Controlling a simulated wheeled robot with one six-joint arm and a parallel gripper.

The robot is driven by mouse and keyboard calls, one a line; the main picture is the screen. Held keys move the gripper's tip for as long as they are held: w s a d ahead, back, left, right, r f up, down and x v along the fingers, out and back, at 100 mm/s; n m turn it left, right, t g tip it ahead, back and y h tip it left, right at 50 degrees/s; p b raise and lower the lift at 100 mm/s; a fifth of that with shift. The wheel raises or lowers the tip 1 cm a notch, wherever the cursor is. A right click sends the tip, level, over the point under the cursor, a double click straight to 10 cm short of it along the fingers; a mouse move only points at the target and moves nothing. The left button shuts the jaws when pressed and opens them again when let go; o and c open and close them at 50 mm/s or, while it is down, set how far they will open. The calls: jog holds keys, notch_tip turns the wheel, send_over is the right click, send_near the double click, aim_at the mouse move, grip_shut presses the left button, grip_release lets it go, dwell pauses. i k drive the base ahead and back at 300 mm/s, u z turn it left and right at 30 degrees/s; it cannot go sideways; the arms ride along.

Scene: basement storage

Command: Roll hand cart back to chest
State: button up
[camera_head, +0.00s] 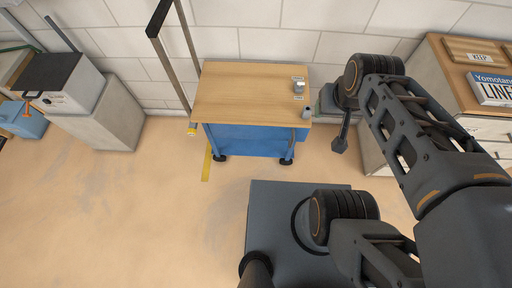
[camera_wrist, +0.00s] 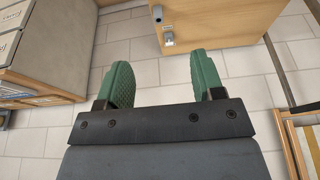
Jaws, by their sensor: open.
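A blue cart (camera_head: 250,140) with a wooden top (camera_head: 240,90) and black wheels stands against the white block wall. Its top also shows in the wrist view (camera_wrist: 215,18). A tall metal frame with a dark top bar (camera_head: 158,18) rises at its left end; I cannot tell whether it is the cart's handle. The chest of drawers (camera_head: 490,145) is at the right, and at the upper left of the wrist view (camera_wrist: 60,40). My gripper (camera_wrist: 163,75) is open, its green fingers apart with nothing between them. It is near the cart's right end, with no contact visible.
Two small items (camera_head: 299,85) sit on the cart top's right side. The floor at front left is clear, with a yellow strip (camera_head: 207,162).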

aim_at(242, 109)
jog(key=z, duration=1.5)
jog(key=k, duration=0.95)
jog(key=u, duration=1.35)
jog(key=i, duration=0.5)
jog(key=z, duration=0.05)
